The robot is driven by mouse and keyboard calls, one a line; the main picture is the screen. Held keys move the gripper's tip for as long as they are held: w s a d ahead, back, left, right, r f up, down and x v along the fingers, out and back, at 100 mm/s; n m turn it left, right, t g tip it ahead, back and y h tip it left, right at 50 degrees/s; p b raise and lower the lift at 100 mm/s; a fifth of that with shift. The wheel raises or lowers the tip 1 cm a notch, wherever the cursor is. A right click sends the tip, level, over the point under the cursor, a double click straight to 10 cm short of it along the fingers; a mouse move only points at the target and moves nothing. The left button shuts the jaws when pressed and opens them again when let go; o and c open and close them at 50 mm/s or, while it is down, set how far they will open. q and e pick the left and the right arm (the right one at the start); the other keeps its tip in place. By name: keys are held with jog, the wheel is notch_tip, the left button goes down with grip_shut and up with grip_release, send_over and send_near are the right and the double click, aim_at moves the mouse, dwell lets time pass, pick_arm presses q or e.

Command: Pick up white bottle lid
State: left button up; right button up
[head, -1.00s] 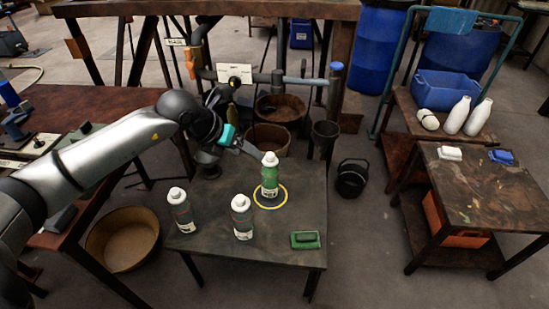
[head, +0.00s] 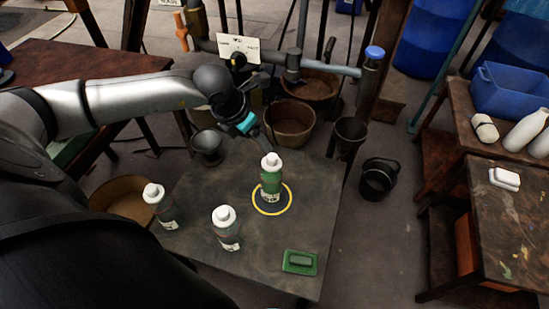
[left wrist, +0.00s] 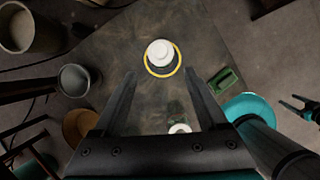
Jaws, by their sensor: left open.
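A green bottle with a white lid (head: 271,161) stands upright inside a yellow ring (head: 272,211) on the dark table. In the left wrist view, its white lid (left wrist: 160,52) lies just beyond my fingertips, roughly centred between them. My left gripper (head: 268,143) is open and empty, above and left of the lid; it also shows in the left wrist view (left wrist: 160,77). Two more white-lidded bottles stand upright at left (head: 162,206) and front centre (head: 226,228). A small pronged shape at the right edge of the left wrist view may be my right gripper (left wrist: 298,106); its jaws are unclear.
A green block (head: 300,262) lies at the table's front right. Brown tubs (head: 290,125), a grey funnel-like cup (head: 206,148) and a black bucket (head: 378,180) stand around the table. A pipe with a blue cap (head: 374,53) rises behind. The table's right side is clear.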

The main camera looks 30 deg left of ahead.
pick_arm(q)
jog(key=b, duration=0.1)
send_near(272, 157)
jog(key=shift+x, duration=1.05)
jog(key=shift+b+x, duration=0.7)
jog(key=shift+x, duration=0.7)
jog(key=shift+b+x, duration=0.5)
jog(key=shift+x, duration=0.6)
jog(key=shift+b+x, duration=0.3)
jog(key=shift+x, duration=0.55)
pick_arm(e)
jog(key=w+a+r, duration=0.3)
jog(key=w+a, duration=0.1)
jog(key=w, duration=0.4)
jog(key=shift+w+a, duration=0.2)
jog(key=shift+a, duration=0.2)
pick_arm(q)
jog(key=shift+s, duration=0.1)
grip_shut()
